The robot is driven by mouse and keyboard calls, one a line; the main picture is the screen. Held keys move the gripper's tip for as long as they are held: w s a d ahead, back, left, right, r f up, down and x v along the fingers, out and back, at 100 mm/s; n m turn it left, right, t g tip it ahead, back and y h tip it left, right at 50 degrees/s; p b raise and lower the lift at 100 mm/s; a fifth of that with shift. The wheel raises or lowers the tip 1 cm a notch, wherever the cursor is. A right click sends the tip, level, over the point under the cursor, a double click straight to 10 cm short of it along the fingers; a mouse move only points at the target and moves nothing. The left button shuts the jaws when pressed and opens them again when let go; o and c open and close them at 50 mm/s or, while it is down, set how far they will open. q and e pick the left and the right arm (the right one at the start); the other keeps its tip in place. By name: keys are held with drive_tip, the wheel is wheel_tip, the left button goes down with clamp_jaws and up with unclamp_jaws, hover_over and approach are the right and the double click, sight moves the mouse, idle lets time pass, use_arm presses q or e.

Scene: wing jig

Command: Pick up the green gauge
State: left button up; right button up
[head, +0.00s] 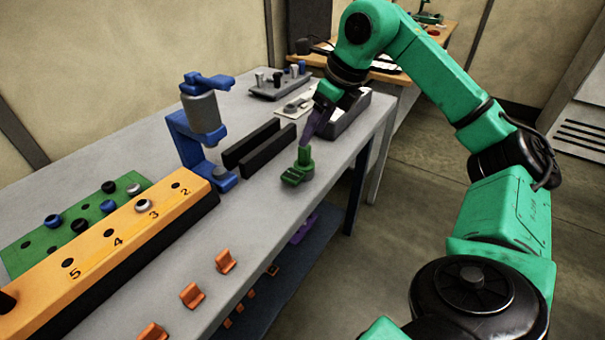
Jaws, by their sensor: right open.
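The green gauge (296,175) is a small dark green piece with an upright part, standing on the grey table (235,222) near its right edge. My right gripper (307,138), with purple fingers, reaches down from the right just above the gauge's upright part. It is open. The gap between its fingers is too small to see, and I cannot tell whether they touch the gauge. My left gripper is not in view.
Two black bars (267,155) and a blue stand with a grey cylinder (202,112) are left of the gauge. An orange numbered block (118,240) and a green board (105,208) lie at left. Orange clips (193,295) line the front edge. Trays stand behind.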

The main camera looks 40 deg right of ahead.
sight(299, 166)
drive_tip(key=x, duration=0.5)
drive_tip(key=shift+a+f, duration=0.2)
drive_tip(key=shift+f, duration=0.05)
drive_tip(key=shift+w+f, duration=0.15)
drive_tip(key=shift+w, duration=0.05)
clamp_jaws()
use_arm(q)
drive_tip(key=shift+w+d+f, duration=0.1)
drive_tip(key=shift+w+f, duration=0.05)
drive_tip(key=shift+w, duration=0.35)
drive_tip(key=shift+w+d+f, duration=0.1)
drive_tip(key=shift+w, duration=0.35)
